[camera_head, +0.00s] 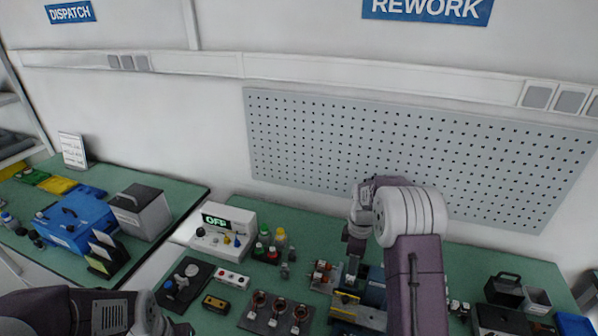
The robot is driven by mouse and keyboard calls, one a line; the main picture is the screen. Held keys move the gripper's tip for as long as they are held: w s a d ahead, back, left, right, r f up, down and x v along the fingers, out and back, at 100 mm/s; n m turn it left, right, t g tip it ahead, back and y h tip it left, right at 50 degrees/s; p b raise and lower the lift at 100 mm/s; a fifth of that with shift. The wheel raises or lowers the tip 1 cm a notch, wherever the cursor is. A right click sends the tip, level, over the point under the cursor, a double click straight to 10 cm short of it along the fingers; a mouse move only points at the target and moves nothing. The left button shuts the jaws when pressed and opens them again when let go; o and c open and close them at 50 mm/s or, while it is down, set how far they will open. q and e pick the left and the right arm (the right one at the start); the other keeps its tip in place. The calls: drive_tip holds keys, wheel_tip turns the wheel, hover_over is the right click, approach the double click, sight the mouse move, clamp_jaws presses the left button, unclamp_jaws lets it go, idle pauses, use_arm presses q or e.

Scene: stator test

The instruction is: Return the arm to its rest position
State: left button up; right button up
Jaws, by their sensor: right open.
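My right arm (413,270) comes up from the bottom edge and reaches over the right-hand green bench. Its gripper (350,278) points down over the middle of the bench, close to a blue and metal fixture (366,300). It is open, and I see nothing held in it. Whether its fingertips touch the fixture is too small to tell. My left arm (75,312) lies low across the bottom left corner, and its gripper is not in view.
A tester (222,230) reading OFF stands at the bench's back left. Three copper-coloured stators (278,313) sit on a dark plate in front. A pegboard (400,150) covers the wall behind. A blue case (75,222) stands on the left bench.

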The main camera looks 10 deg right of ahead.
drive_tip(key=s+a+r+t+b, duration=0.1)
drive_tip(key=s+a+r, duration=0.45)
drive_tip(key=a, duration=0.25)
drive_tip(key=s+a+f+m, duration=0.1)
drive_tip(key=s+m, duration=0.5)
drive_tip(key=s+a+f+m, duration=0.2)
drive_tip(key=s+m, duration=0.4)
drive_tip(key=s, duration=0.1)
drive_tip(key=shift+f, duration=0.3)
